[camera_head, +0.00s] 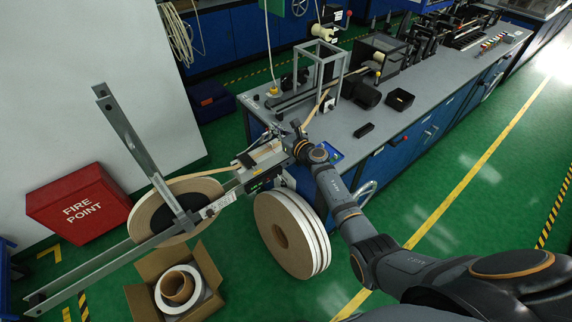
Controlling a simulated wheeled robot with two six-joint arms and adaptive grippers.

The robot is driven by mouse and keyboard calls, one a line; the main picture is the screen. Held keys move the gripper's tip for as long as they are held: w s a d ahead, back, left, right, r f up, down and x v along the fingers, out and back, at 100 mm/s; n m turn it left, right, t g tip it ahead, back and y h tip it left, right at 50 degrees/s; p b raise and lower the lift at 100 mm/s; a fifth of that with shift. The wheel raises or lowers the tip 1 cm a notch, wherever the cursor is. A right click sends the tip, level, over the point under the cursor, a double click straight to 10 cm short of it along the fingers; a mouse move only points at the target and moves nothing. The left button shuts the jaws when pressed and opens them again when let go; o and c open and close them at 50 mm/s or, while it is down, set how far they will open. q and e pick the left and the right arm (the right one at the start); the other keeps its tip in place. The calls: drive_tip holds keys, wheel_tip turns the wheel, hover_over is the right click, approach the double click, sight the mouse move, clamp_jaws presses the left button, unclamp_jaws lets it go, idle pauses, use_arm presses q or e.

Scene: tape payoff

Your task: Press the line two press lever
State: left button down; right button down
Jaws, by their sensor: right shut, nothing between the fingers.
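My right arm reaches in from the lower right. Its gripper (297,128) is shut and empty, at the press unit (262,158) at the near left corner of the bench. The press unit is a light metal block with a dark labelled box below it. The gripper and wrist cover its right side. I cannot pick out the line two press lever clearly, nor tell whether the gripper touches it. A tape reel (160,215) is mounted on a metal rail left of the unit, and its tape runs to the unit. My left gripper is not in view.
Large stacked reels (285,235) stand below the press unit. A cardboard box (150,265) with a roll (180,288) and a red fire point box (78,203) are at left. Green floor is clear at right.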

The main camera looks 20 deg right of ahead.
drive_tip(key=w, duration=0.1)
drive_tip(key=w+a+r, duration=0.1)
drive_tip(key=shift+w+r, duration=0.2)
drive_tip(key=shift+w, duration=0.2)
drive_tip(key=shift+w+a, duration=0.1)
drive_tip(key=shift+w, duration=0.15)
drive_tip(key=shift+s+r, duration=0.1)
drive_tip(key=shift+s, duration=0.05)
idle(0.6)
